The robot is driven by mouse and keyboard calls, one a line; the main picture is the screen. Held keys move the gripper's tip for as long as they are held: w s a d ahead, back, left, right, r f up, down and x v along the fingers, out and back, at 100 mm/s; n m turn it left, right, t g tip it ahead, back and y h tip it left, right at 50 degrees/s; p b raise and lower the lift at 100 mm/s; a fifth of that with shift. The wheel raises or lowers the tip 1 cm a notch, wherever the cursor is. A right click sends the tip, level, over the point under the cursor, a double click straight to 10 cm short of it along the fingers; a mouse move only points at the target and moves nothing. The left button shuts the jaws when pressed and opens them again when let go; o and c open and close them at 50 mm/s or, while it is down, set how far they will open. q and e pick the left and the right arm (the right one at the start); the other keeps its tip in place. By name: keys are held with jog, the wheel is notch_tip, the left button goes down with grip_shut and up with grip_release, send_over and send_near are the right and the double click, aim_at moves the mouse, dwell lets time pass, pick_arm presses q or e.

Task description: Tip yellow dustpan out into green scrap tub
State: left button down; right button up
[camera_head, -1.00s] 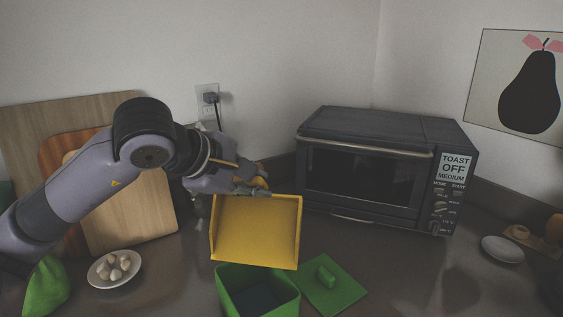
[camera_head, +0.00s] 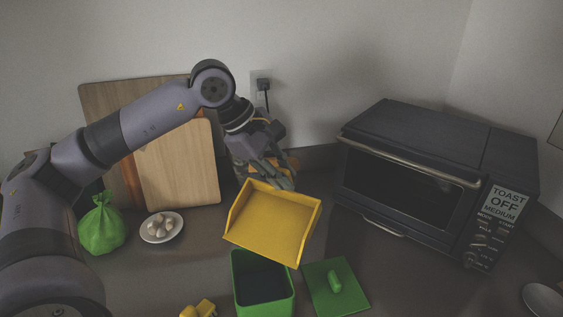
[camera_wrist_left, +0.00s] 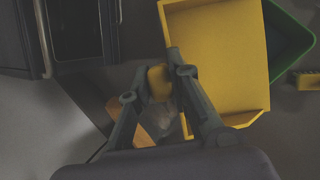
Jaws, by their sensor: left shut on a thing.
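The yellow dustpan (camera_head: 275,222) is held in the air, its open front edge tilted down toward the green scrap tub (camera_head: 264,301). No scraps show on its pan. My left gripper (camera_head: 268,173) is shut on the dustpan's handle behind the pan; the wrist view shows the fingers (camera_wrist_left: 157,84) around the yellow handle. The tub stands open on the counter below and in front of the dustpan; its inside is dark and I cannot tell what is in it. In the wrist view the tub (camera_wrist_left: 291,42) is partly hidden behind the dustpan (camera_wrist_left: 218,55). My right gripper is not in view.
A green lid (camera_head: 347,299) lies right of the tub. A black toaster oven (camera_head: 420,180) stands at the right. A plate of whitish pieces (camera_head: 174,236), a green bag (camera_head: 101,228) and cutting boards (camera_head: 185,165) are at the left. A yellow object (camera_head: 204,308) lies near the front.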

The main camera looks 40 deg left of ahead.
pick_arm(q)
jog(key=w+g+p, duration=0.1)
jog(key=p, duration=0.1)
jog(key=w+g+p, duration=0.1)
jog(key=p, duration=0.2)
jog(key=shift+w+a+f, duration=0.1)
jog(key=shift+a+f, duration=0.05)
jog(key=shift+f, duration=0.2)
jog(key=shift+w+f+n+g+p, duration=0.35)
jog(key=shift+w+g+p, duration=0.3)
jog(key=shift+p, duration=0.5)
jog(key=shift+w+a+f+g+p, duration=0.1)
jog(key=shift+w+f+g+p, duration=0.15)
jog(key=shift+p, duration=0.2)
jog(key=shift+f+h, duration=0.25)
jog(key=shift+h, duration=0.05)
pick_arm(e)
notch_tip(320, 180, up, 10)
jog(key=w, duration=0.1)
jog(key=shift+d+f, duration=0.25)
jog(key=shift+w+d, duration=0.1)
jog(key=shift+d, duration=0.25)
